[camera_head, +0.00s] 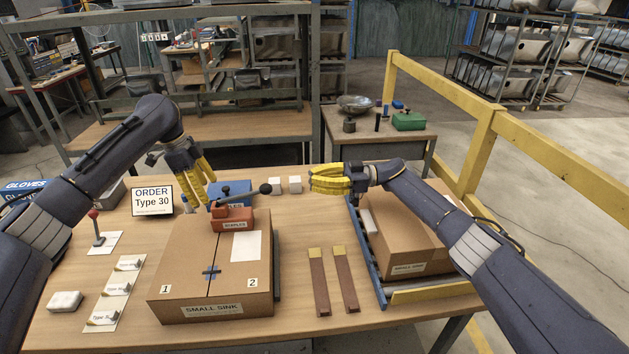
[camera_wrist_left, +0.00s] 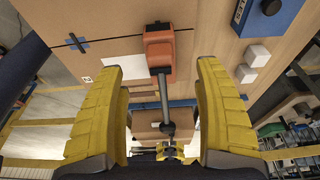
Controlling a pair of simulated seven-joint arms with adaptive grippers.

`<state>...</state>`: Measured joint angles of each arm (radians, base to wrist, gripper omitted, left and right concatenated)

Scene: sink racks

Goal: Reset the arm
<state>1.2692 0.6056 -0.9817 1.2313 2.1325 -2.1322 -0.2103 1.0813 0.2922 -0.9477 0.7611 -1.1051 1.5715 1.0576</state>
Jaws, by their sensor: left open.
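My left gripper (camera_head: 204,190) hangs above the table behind the small sink box, its yellow fingers pointing down. In the left wrist view its fingers (camera_wrist_left: 160,105) are spread wide with nothing held between them. The red stapler (camera_head: 233,220), labelled "STAPLES", with a dark ball-ended lever, sits on top of the closed cardboard box (camera_head: 190,265). It also shows in the left wrist view (camera_wrist_left: 160,52), apart from the fingers. My right gripper (camera_head: 326,180) points left over the back of the table, near the right box. Its yellow fingers overlap in view, so their gap is unclear.
An order sign (camera_head: 152,200) reads "Type 30". Two small white blocks (camera_head: 284,185) lie behind the box. Two brown strips (camera_head: 319,285) lie right of it. Another box (camera_head: 405,245) stands in a blue-railed rack under my right arm. A yellow railing (camera_head: 480,150) borders the right.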

